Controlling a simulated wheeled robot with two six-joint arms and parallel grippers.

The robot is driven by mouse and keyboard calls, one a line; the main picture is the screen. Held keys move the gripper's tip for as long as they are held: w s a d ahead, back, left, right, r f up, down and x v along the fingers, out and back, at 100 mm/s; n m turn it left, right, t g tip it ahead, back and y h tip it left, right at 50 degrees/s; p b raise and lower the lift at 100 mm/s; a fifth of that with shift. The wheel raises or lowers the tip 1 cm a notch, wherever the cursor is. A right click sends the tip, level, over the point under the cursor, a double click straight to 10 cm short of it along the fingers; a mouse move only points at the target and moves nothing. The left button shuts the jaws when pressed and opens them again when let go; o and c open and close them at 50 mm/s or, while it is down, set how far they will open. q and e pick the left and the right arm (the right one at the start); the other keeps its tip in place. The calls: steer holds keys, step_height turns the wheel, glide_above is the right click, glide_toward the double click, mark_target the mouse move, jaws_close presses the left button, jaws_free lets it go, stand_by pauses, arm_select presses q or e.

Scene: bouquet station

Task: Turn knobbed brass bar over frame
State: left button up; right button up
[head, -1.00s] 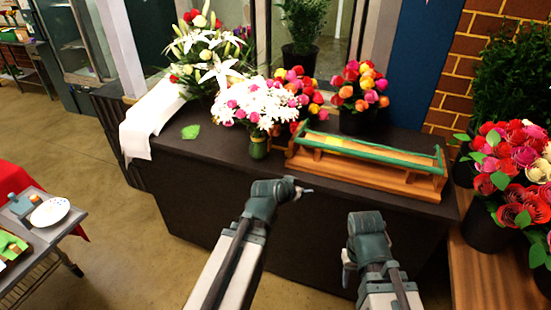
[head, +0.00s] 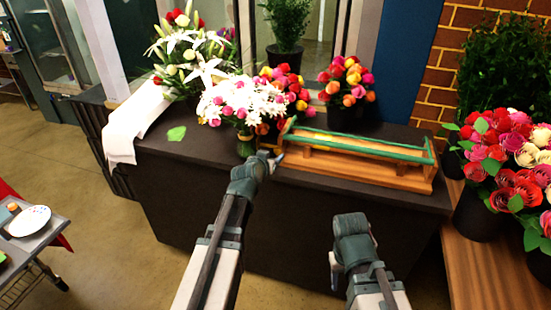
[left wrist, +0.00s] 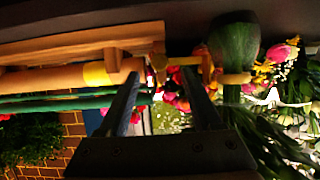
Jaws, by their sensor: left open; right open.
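A wooden frame (head: 385,178) with green rails (head: 360,149) stands on the dark counter, right of centre in the head view.
A green vase (head: 245,146) of white and pink flowers stands close to my left gripper. A pot of roses (head: 346,90) is behind the frame. Potted roses (head: 483,215) stand at the right.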

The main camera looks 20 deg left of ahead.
mark_target(277, 152)
arm_select(q)
steer(key=shift+b+x, duration=0.7)
steer(key=shift+x, duration=1.85)
steer(key=shift+d, duration=0.1)
jaws_close()
